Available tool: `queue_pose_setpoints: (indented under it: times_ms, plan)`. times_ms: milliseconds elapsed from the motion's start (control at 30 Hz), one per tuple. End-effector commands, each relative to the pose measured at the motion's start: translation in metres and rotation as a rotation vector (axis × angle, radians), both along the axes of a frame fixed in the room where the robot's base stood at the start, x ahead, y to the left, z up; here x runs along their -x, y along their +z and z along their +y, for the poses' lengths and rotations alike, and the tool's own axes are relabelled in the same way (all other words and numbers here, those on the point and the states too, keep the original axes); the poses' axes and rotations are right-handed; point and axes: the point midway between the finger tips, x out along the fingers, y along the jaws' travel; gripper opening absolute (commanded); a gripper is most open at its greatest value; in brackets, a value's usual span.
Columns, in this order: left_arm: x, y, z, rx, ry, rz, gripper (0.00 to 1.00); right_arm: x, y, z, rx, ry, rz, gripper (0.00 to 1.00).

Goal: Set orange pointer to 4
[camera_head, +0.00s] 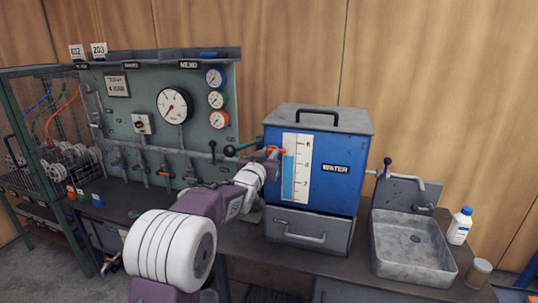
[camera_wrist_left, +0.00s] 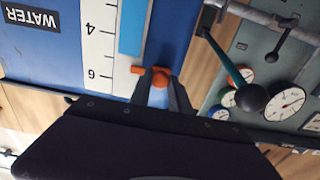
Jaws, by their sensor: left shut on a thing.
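The orange pointer (camera_head: 275,150) sits on the front of the blue water tank (camera_head: 345,190), beside a white scale (camera_head: 303,170) with a blue level strip. In the left wrist view, which shows the scale upside down, the orange pointer (camera_wrist_left: 160,77) is close to the 6 mark; the 4 mark is farther up that picture. My left gripper (camera_head: 266,157) has its fingers on either side of the pointer's orange knob and is shut on it; its fingers (camera_wrist_left: 161,88) also show in the wrist view. My right gripper is in neither view.
A green gauge panel (camera_head: 125,125) with pipes stands left of the tank. A dark ball-ended lever with a green arm (camera_wrist_left: 252,98) sticks out close beside my left gripper. A sink (camera_head: 413,245) and a white bottle (camera_head: 460,225) are on the right.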

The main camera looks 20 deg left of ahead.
Motion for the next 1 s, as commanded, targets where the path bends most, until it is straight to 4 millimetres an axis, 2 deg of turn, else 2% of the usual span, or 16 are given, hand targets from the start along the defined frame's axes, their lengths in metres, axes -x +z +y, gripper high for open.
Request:
queue_pose_setpoints:
  times_ms: [867, 1000]
  plan:
    - [0.0, 0.0002, 0.0001, 0.0, 0.0, 0.0, 0.0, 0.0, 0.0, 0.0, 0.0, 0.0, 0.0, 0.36]
    - [0.0, -0.0081, 0.0001, 0.0, 0.0, 0.0, 0.0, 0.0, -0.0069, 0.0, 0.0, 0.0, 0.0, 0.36]
